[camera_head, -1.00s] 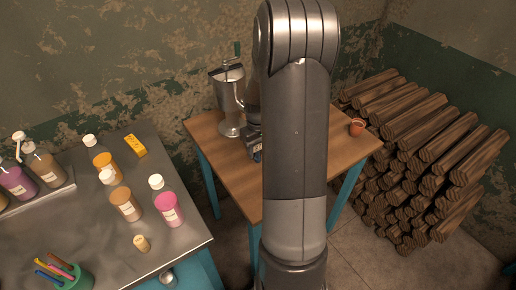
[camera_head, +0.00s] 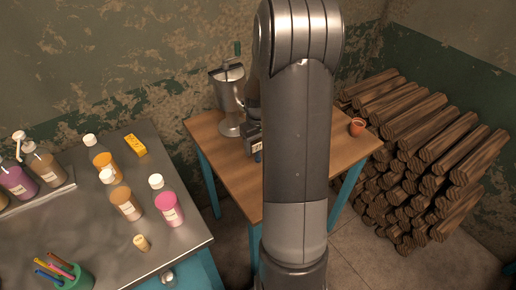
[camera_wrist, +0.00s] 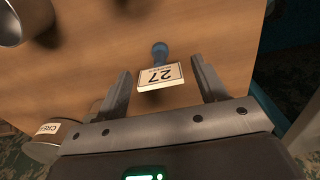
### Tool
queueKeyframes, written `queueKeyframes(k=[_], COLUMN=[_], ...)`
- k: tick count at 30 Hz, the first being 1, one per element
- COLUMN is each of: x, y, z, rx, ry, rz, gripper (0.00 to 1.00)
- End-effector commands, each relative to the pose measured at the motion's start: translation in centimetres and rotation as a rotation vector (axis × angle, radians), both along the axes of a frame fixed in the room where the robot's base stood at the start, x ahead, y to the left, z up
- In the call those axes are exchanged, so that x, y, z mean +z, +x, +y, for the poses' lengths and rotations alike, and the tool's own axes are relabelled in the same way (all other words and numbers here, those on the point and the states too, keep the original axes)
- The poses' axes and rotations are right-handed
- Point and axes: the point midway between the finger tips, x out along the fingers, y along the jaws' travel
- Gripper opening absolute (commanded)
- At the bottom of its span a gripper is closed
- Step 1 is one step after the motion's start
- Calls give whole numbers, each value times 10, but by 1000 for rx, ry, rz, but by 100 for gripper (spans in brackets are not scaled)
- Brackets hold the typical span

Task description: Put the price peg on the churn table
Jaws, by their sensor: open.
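The price peg, a white card reading 27 (camera_wrist: 160,77) with a blue round part (camera_wrist: 160,50), is at the wooden churn table (camera_wrist: 90,60) in the wrist view. Its card appears upside down there. My gripper (camera_wrist: 161,68) is open, with one finger on either side of the card and visible gaps to both. In the head view the churn table (camera_head: 224,160) stands at the centre, with my gripper (camera_head: 254,138) low over its left part. A small blue bit of the peg (camera_head: 257,156) shows just below the gripper; my arm hides much of the table.
A metal churn (camera_head: 228,95) with a green handle stands at the table's back left. A terracotta cup (camera_head: 356,127) is near its right edge. Stacked logs (camera_head: 430,150) lie to the right. A metal counter (camera_head: 90,210) with bottles is left. A labelled can (camera_wrist: 50,150) shows lower left.

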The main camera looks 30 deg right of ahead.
Motion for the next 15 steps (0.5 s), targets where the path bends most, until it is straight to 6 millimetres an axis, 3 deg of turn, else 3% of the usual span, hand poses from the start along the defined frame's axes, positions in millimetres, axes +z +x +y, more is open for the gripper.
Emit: queueKeyframes(k=[9,15], x=[70,96], y=[1,0], z=[-1,0], rx=[0,0], ry=[-2,-2], rz=[-5,-2], gripper=[65,65])
